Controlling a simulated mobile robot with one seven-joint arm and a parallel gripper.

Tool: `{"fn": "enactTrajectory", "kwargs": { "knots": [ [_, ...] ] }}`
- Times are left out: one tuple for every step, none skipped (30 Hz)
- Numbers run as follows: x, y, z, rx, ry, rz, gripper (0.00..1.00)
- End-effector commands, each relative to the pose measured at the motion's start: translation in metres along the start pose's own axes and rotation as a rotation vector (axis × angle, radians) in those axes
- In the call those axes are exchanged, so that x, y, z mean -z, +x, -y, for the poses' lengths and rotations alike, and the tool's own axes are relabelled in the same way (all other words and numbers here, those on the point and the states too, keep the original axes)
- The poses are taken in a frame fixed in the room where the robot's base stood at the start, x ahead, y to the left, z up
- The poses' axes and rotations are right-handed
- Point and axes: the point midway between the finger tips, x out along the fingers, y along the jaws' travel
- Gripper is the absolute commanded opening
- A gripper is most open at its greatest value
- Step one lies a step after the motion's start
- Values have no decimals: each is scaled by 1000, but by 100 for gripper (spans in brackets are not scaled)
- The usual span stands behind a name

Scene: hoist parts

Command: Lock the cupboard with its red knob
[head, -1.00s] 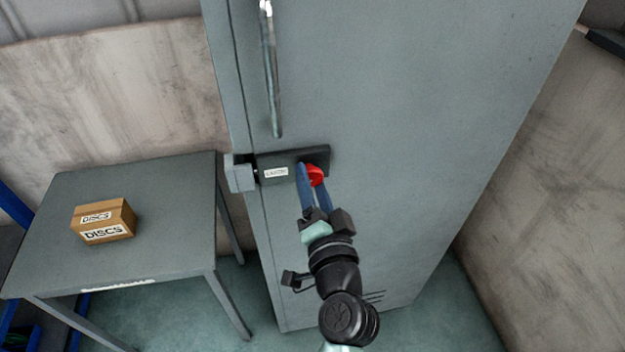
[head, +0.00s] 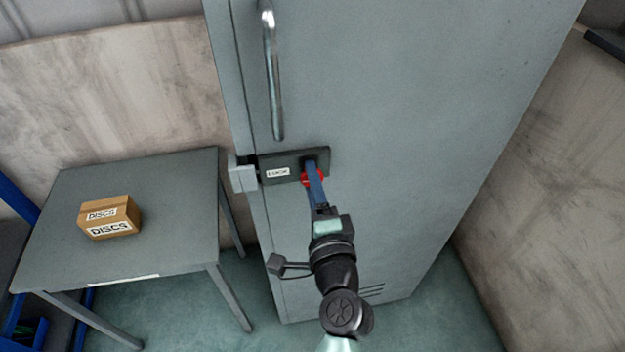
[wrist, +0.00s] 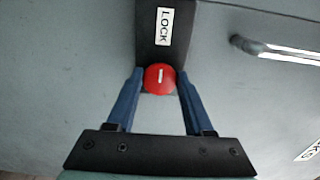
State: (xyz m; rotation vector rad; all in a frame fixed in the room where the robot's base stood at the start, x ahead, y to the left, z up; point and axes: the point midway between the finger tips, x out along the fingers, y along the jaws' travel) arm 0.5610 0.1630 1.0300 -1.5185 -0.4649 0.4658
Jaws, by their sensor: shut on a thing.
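The grey cupboard (head: 400,130) stands with its door shut. A dark lock plate (head: 295,168) with a white label is on the door, and the label reads LOCK in the wrist view (wrist: 164,26). The red knob (wrist: 159,79) sits at the plate's end, with a white mark that runs along the plate's length in the wrist view. In the head view the knob (head: 305,180) is partly hidden behind the fingers. My gripper (wrist: 159,80) has its blue fingers on both sides of the knob and is shut on it.
A metal door handle (head: 270,75) rises above the lock plate. A grey catch block (head: 242,173) sits at the plate's left end. A grey table (head: 170,250) with a cardboard box marked DISCS (head: 110,217) stands to the left. A wall is on the right.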

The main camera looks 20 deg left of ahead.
Motion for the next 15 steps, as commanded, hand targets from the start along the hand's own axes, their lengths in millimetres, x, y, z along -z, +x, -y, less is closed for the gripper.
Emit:
{"fn": "enactTrajectory", "kwargs": {
  "knots": [
    [0, 0, 0, 0, 7, -1, 0],
    [0, 0, 0, 0, 10, 0, 0],
    [0, 0, 0, 0, 13, 0, 0],
    [0, 0, 0, 0, 15, 0, 0],
    [0, 0, 0, 0, 16, 0, 0],
    [0, 0, 0, 0, 17, 0, 0],
    [0, 0, 0, 0, 17, 0, 0],
    [0, 0, 0, 0, 17, 0, 0],
    [0, 0, 0, 0, 17, 0, 0],
    [0, 0, 0, 0, 17, 0, 0],
    [0, 0, 0, 0, 17, 0, 0],
    [0, 0, 0, 0, 17, 0, 0],
    [0, 0, 0, 0, 17, 0, 0],
    [0, 0, 0, 0, 17, 0, 0],
    [0, 0, 0, 0, 17, 0, 56]
  ]
}}
